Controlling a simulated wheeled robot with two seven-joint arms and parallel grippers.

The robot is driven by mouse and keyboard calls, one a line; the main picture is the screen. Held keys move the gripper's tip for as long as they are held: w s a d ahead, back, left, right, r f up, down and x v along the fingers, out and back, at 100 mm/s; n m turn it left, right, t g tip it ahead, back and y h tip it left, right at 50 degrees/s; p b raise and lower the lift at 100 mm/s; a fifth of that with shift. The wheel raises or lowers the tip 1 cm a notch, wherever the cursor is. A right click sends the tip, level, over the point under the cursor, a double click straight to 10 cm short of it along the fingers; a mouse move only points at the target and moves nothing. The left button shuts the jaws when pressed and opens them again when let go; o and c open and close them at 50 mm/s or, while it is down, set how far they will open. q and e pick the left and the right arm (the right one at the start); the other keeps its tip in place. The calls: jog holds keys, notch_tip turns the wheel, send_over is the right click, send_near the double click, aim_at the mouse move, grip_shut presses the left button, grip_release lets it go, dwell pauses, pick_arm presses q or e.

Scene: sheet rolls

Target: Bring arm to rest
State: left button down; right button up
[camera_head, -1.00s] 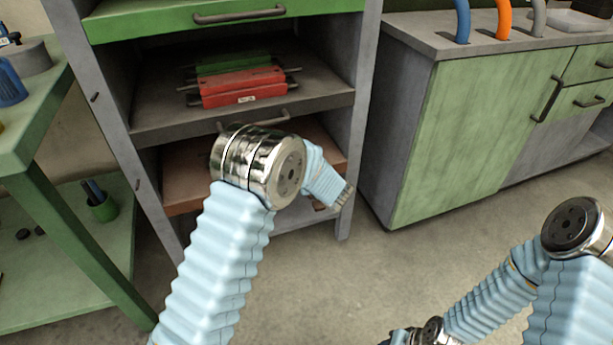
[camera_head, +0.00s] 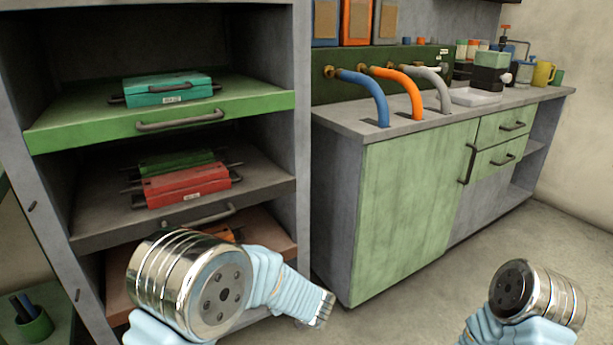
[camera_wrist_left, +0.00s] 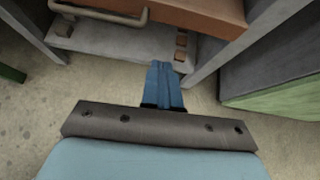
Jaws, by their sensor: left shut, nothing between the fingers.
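My left arm (camera_head: 200,285) stands in front of the shelf rack in the head view, its forearm pointing right and down. Its fingers do not show clearly there. In the left wrist view my left gripper (camera_wrist_left: 164,88) has its blue fingers together and empty, pointing over the floor toward the foot of the rack. Nothing touches the fingers. My right arm (camera_head: 538,297) shows only a metal joint and some sleeve at the lower right. Its gripper is outside the picture.
The shelf rack (camera_head: 302,140) holds a teal roll case (camera_head: 168,90) on its green shelf and red (camera_head: 186,186) and green cases below. A bench with green doors (camera_head: 410,215) stands to the right. Bare floor (camera_head: 450,275) lies between the bench and my right arm.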

pick_arm(q)
jog(key=s+f+n+g+h+p, duration=0.2)
jog(key=s+f+n+g+h, duration=0.2)
jog(key=s+f+n, duration=0.6)
jog(key=s+f+n+g+h+p, duration=0.2)
jog(key=s+f+n+g+h, duration=0.2)
jog(key=s+f+n, duration=0.6)
jog(key=s+n+h, duration=0.2)
jog(key=s+n, duration=0.5)
jog(key=n, duration=0.3)
jog(key=shift+a+h, duration=0.25)
jog(key=shift+h, duration=0.15)
